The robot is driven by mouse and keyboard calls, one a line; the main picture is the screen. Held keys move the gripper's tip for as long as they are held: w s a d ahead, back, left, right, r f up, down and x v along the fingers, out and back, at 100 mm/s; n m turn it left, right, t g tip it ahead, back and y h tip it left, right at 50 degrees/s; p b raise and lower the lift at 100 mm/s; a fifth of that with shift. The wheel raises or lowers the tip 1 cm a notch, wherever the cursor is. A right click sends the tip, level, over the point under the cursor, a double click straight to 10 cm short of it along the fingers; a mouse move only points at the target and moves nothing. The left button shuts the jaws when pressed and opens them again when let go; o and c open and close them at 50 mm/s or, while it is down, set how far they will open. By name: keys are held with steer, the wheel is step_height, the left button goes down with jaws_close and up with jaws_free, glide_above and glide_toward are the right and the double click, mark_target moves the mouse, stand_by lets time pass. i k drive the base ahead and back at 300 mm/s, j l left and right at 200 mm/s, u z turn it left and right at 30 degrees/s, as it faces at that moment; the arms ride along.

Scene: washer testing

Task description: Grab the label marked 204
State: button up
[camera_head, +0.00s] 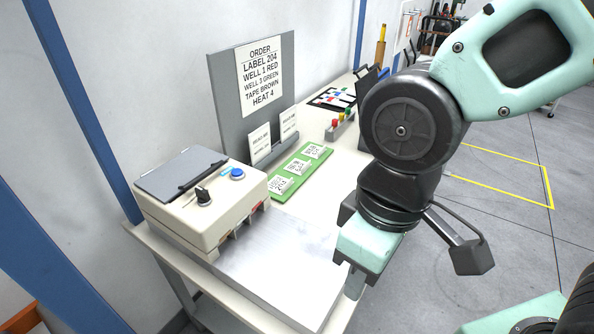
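A green strip (275,198) lies on the table and carries three small white labels in a row. The nearest label (282,184) seems to read 204, though its print is small and slanted. The middle label (299,166) and the far label (314,151) are too small to read surely. My gripper (355,285) hangs over the table's front right, apart from the strip and nearer to me. Its fingers point down and overlap in this view, so their opening is hidden. No held thing shows.
A grey board with an order sheet (260,76) naming label 204 stands behind the strip, with two cards at its foot. A cream box (204,208) with a black knob and blue button sits left. Red, yellow and green pieces (338,124) stand farther back. The table front is bare.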

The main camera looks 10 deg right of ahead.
mark_target(278, 184)
steer(key=z, duration=0.15)
steer(key=u, duration=0.55)
steer(key=l+u, duration=0.4)
steer(key=i+l+u, duration=0.1)
steer(key=u, duration=0.3)
steer(key=l+u, duration=0.45)
steer(key=k+l+u, duration=0.1)
steer(key=l+u, duration=0.15)
steer(key=u, duration=0.15)
steer(key=l+u, duration=0.1)
steer(key=l, duration=0.35)
steer(key=k+l, duration=0.1)
steer(key=l, duration=0.3)
steer(key=k+l+u, duration=0.15)
steer(key=l, duration=0.7)
steer(key=u, duration=0.05)
